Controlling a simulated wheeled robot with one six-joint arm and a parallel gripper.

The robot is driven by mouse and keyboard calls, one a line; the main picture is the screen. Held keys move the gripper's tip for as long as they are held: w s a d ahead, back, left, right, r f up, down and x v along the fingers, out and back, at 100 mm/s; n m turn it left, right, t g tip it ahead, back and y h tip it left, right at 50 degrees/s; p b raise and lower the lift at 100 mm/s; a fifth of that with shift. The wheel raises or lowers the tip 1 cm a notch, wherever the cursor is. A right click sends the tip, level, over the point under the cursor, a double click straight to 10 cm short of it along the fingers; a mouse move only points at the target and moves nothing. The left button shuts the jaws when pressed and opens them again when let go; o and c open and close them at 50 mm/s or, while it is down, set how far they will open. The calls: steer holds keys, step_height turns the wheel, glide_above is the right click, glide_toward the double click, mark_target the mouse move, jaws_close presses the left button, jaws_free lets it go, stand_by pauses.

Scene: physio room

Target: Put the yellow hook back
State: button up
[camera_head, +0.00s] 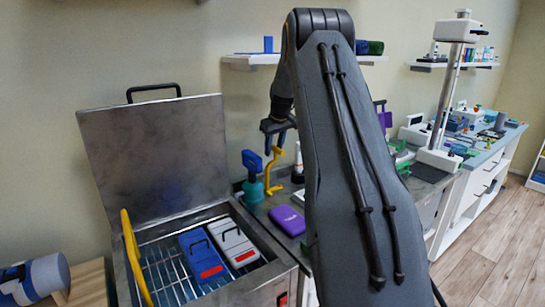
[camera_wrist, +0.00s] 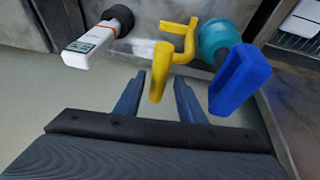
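A yellow hook (camera_head: 273,168) stands at the back of the worktop, just beneath my gripper (camera_head: 276,138). In the wrist view the yellow hook (camera_wrist: 174,62) has a bent, forked far end, and its near end lies between my two blue fingers. My gripper (camera_wrist: 158,97) is open, with a gap on both sides of the hook.
A teal holder with a blue-handled tool (camera_head: 252,165) stands close to the hook, left in the head view. A white device with a display (camera_wrist: 90,45) is on its other side. The open steel tank (camera_head: 265,268) holds blue and white packs; a yellow bar (camera_head: 135,255) crosses its left rim. A purple case (camera_head: 288,220) lies nearby.

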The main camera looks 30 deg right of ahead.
steer(key=shift+b+v, duration=0.4)
steer(key=shift+v, duration=1.25)
steer(key=shift+s, duration=0.1)
